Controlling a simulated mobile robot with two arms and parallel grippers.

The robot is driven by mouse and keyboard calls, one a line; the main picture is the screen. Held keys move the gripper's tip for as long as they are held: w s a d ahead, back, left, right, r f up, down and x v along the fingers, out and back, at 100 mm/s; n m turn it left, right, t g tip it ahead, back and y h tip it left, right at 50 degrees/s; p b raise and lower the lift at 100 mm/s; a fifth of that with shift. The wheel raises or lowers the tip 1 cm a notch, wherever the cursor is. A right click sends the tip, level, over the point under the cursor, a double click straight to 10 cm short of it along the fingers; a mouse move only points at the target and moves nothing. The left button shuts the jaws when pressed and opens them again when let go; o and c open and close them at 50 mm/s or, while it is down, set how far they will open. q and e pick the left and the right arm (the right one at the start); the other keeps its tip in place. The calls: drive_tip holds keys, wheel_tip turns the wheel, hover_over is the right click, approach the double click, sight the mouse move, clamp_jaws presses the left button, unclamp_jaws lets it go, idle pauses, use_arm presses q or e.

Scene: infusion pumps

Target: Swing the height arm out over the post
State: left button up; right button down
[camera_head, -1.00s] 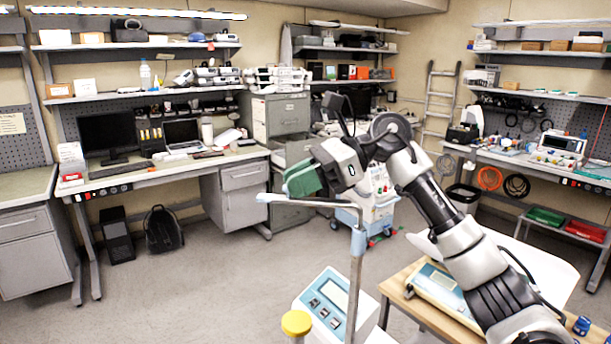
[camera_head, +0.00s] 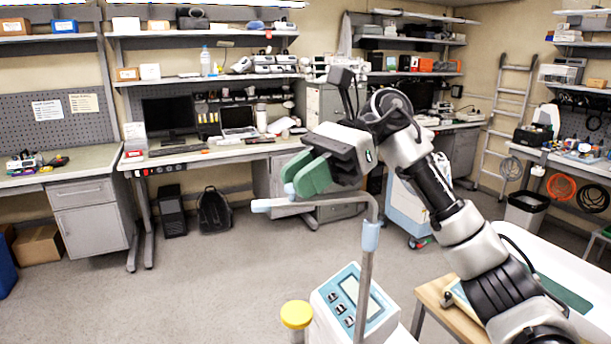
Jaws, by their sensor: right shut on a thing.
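The height arm (camera_head: 318,200) is a thin grey bar with a light blue tip at its left end. It reaches left from the top of a grey upright tube (camera_head: 363,285) with a light blue collar (camera_head: 371,235). A post with a yellow cap (camera_head: 296,314) stands at the bottom, below the bar's left half. My right gripper (camera_head: 306,174), with green finger pads, is shut on the height arm from above and behind. A small light blue piece shows beside the pads; the exact contact is partly hidden. My left gripper is out of view.
A white and teal device with a display (camera_head: 352,302) stands beside the tube. A wooden table (camera_head: 436,300) is at the lower right, partly behind my right arm. Workbenches (camera_head: 215,153) line the back wall. The grey floor at left is open.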

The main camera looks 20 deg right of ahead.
idle(0.4)
drive_tip(key=c, duration=1.1)
unclamp_jaws()
drive_tip(key=shift+s+d, duration=0.1)
drive_tip(key=shift+d, duration=0.15)
drive_tip(key=b+v, duration=0.2)
drive_tip(key=v, duration=0.8)
drive_tip(key=shift+d+r, duration=0.25)
